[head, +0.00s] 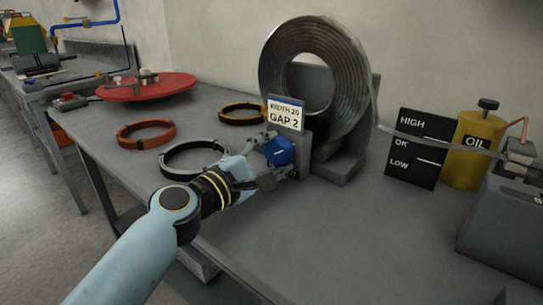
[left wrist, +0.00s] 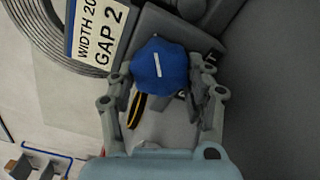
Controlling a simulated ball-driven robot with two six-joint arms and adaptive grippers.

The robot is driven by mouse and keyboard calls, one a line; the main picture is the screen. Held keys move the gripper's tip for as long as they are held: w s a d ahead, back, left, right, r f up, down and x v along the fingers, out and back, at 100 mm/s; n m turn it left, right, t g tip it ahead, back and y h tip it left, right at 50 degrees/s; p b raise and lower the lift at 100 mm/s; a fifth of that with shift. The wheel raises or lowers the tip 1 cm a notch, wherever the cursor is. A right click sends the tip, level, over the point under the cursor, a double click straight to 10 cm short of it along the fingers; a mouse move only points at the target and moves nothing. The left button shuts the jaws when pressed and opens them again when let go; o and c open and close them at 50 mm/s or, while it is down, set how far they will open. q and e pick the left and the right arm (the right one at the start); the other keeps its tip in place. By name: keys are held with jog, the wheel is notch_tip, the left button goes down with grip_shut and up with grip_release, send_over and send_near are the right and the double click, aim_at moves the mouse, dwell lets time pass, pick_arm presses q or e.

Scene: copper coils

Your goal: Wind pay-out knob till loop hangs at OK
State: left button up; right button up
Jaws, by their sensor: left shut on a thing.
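The blue pay-out knob (head: 280,151) sits on the front of the coil stand, below a card reading WIDTH 20, GAP 2 (head: 285,115). My left gripper (head: 277,160) is shut on it. In the left wrist view the knob (left wrist: 158,66) lies between the fingertips (left wrist: 165,76), its white mark nearly upright. The metal coil (head: 273,70) stands upright on the stand. Its strip (head: 440,144) runs right, sagging slightly, across the black board (head: 417,170) marked HIGH, OK, LOW. My right gripper is out of view.
A yellow OIL can (head: 468,160) stands right of the board, beside a grey machine (head: 505,235) that takes the strip's end. Orange (head: 146,134), white (head: 195,158) and dark-yellow (head: 242,113) rings and a red turntable (head: 140,90) lie left. The front middle of the table (head: 340,235) is clear.

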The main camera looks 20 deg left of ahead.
pick_arm(q)
jog(key=shift+f, duration=0.1)
jog(key=o, duration=1.2)
jog(key=v, duration=1.2)
